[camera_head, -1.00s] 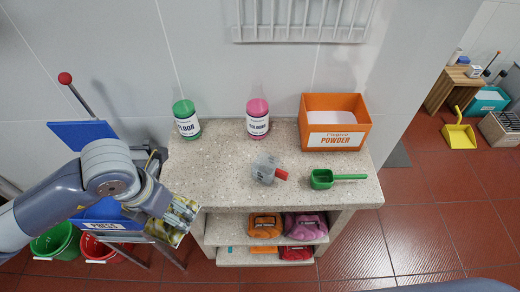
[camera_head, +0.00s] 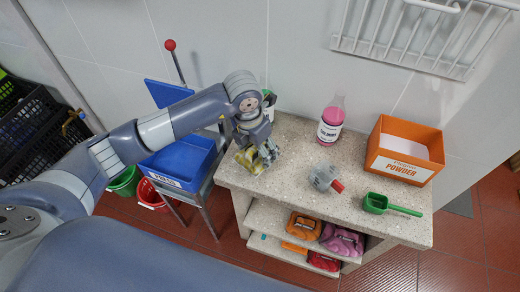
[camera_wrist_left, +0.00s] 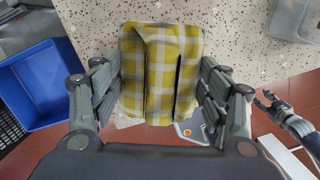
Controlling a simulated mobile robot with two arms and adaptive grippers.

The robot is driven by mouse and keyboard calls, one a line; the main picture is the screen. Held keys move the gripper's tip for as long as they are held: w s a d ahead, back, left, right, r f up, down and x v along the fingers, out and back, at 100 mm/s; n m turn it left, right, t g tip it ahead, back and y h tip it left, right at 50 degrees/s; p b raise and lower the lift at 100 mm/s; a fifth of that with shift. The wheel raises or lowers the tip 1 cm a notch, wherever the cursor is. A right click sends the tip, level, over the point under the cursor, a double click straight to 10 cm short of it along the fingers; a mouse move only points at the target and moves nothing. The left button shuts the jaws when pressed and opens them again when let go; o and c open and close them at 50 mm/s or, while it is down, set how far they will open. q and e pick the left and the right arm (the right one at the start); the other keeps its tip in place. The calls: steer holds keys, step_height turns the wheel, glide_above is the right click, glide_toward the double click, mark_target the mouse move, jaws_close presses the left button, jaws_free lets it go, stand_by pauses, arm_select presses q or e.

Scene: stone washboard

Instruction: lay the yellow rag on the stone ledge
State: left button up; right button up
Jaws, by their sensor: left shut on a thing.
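The yellow checked rag (camera_head: 252,160) is held in my left gripper (camera_head: 257,150) at the left end of the stone ledge (camera_head: 290,150). In the left wrist view the rag (camera_wrist_left: 160,75) is folded between the two fingers, with the speckled stone ledge (camera_wrist_left: 245,35) behind its upper part and red floor beyond its lower part. I cannot tell whether the rag touches the stone. My right gripper (camera_wrist_left: 268,101) shows small at the right of the left wrist view, its fingers apart and empty. It is out of the head view.
A pink bottle (camera_head: 331,122), a grey object with a red end (camera_head: 325,178), a green scoop (camera_head: 388,205) and an orange powder box (camera_head: 404,152) stand on the ledge. A blue tray (camera_head: 180,160) is at its left. Coloured cloths lie on the shelf (camera_head: 268,212) below.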

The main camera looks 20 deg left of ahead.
arm_select(q)
steer(key=shift+w+d+f, duration=0.1)
steer(key=shift+w+d, duration=0.1)
steer(key=shift+w, duration=0.6)
step_height(320, 180, down, 3)
steer(key=shift+r+p, duration=0.2)
steer(key=shift+p, duration=0.55)
steer(key=shift+f, duration=0.4)
steer(key=shift+f, duration=0.2)
steer(key=o, duration=1.2)
